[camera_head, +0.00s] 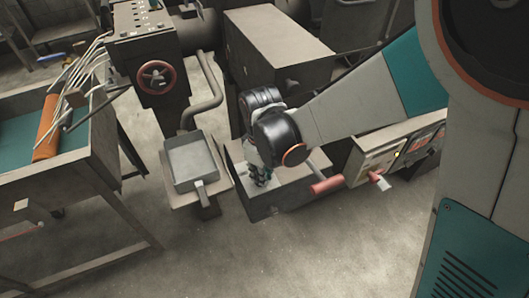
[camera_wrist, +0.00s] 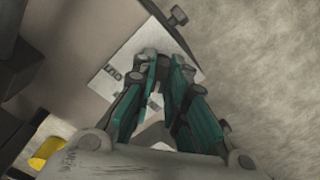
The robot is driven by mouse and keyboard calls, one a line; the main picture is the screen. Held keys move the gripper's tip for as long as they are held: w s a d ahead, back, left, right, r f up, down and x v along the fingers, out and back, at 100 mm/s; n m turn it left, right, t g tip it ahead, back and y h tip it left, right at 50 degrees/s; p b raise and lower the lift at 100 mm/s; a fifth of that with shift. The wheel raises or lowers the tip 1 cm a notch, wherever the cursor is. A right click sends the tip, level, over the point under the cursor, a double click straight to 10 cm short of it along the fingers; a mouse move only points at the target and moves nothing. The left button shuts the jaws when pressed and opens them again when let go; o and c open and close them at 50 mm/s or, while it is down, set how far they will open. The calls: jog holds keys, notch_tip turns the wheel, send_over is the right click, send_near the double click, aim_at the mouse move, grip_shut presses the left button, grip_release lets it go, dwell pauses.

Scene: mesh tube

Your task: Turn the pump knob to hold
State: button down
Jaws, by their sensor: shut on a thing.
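My gripper (camera_head: 262,180) reaches down to the top of a low grey box (camera_head: 290,196) in the head view. In the wrist view, its teal-padded fingers (camera_wrist: 166,62) are close together over a pale label plate (camera_wrist: 108,78) with small dark lettering, too small to read surely. The fingers are shut on the pump knob, which they almost wholly hide, so its pointing direction cannot be told. A small dark stub (camera_wrist: 179,15) stands at the plate's far edge, apart from the fingers.
A square pan (camera_head: 192,162) on a stand is left of the box. A red handle (camera_head: 327,186) juts out on the right, near a lit control panel (camera_head: 378,163). A dark red handwheel (camera_head: 155,77) is on the machine behind. The front floor is clear.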

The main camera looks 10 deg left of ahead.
jog(key=m, duration=0.6)
jog(key=shift+s+m, duration=0.1)
jog(key=shift+m, duration=0.2)
dwell(0.4)
jog(key=c, duration=1.6)
grip_release()
